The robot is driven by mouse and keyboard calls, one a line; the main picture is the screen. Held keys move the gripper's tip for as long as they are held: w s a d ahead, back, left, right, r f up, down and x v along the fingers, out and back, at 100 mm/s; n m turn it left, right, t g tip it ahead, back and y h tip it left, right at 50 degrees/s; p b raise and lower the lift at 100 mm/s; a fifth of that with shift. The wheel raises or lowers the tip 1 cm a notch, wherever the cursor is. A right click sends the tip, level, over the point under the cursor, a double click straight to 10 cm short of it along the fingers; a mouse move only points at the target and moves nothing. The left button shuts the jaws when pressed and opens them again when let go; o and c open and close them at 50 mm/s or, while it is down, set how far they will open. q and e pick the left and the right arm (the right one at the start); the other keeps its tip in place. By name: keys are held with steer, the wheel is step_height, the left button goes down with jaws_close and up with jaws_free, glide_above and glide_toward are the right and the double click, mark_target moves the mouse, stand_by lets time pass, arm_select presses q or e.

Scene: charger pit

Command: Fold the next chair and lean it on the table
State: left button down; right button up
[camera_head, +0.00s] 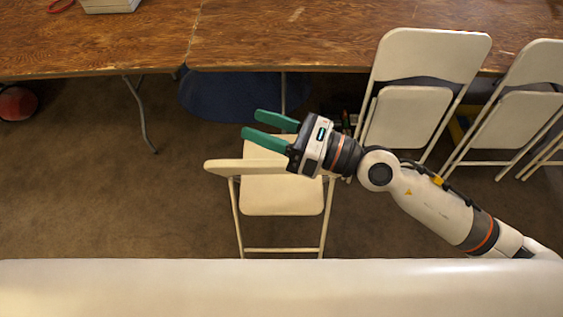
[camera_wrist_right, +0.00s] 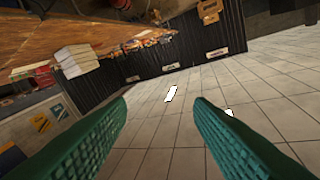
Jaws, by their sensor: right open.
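An unfolded cream folding chair (camera_head: 283,196) stands on the brown carpet in the middle of the head view, in front of the table. My right gripper (camera_head: 260,127) is above the chair, its green fingers apart and pointing left, with nothing between them. Part of the chair's back is hidden behind the gripper. In the right wrist view my right gripper (camera_wrist_right: 160,115) is open and empty over a view of tiled floor. Two folded chairs (camera_head: 405,115) and (camera_head: 514,118) lean on the long wooden table (camera_head: 330,35) at the right. My left gripper is not in view.
Another chair's legs show at the right edge. A blue round thing (camera_head: 228,97) lies under the table. A pale box (camera_head: 108,4) stands on the tabletop. A cream surface (camera_head: 280,288) fills the bottom edge. Carpet left of the chair is clear.

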step_height(320, 180, down, 7)
steer(key=d+n+g+h, duration=0.1)
steer(key=n+g+h, duration=0.2)
steer(key=n, duration=0.2)
steer(key=n+h, duration=0.4)
steer(key=h, duration=0.4)
glide_toward(281, 170)
steer(key=a+b, duration=0.1)
steer(key=b, duration=0.1)
steer(key=w+a+f+b, duration=0.1)
steer(key=b, duration=0.1)
steer(key=shift+w+a+f+b, duration=0.15)
steer(key=shift+f+b, duration=0.05)
steer(key=shift+b, duration=0.15)
steer(key=b+x, duration=0.4)
steer(key=shift+w+a+f+b, duration=0.2)
steer(key=shift+w+a+b, duration=0.1)
steer(key=shift+a+b, duration=0.25)
steer(key=shift+d, duration=0.1)
jaws_close()
